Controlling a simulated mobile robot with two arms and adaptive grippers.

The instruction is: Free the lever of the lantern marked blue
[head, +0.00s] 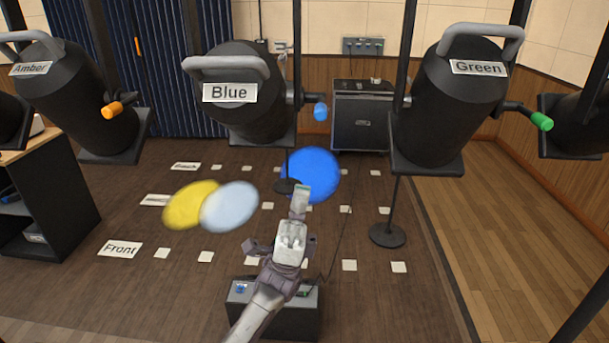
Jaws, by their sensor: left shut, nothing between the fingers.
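The lantern marked "Blue" (245,122) is a black can with a grey handle, hanging at upper centre. Its lever, with a blue knob (320,111), sticks out on the lantern's right side. My left gripper (302,190) is shut and empty. It points up from the lower middle of the view and shows below the blue knob, apart from it in the picture. Its tips overlap the blue light spot on the floor. How far it is from the lever in depth is hard to tell. My right gripper is not in view.
The lantern marked "Amber" (72,95) with an orange knob (112,109) hangs to the left. The lantern marked "Green" (455,105) with a green knob (541,121) hangs to the right. Yellow, pale blue and blue light spots lie on the floor. A dark box (240,318) stands below.

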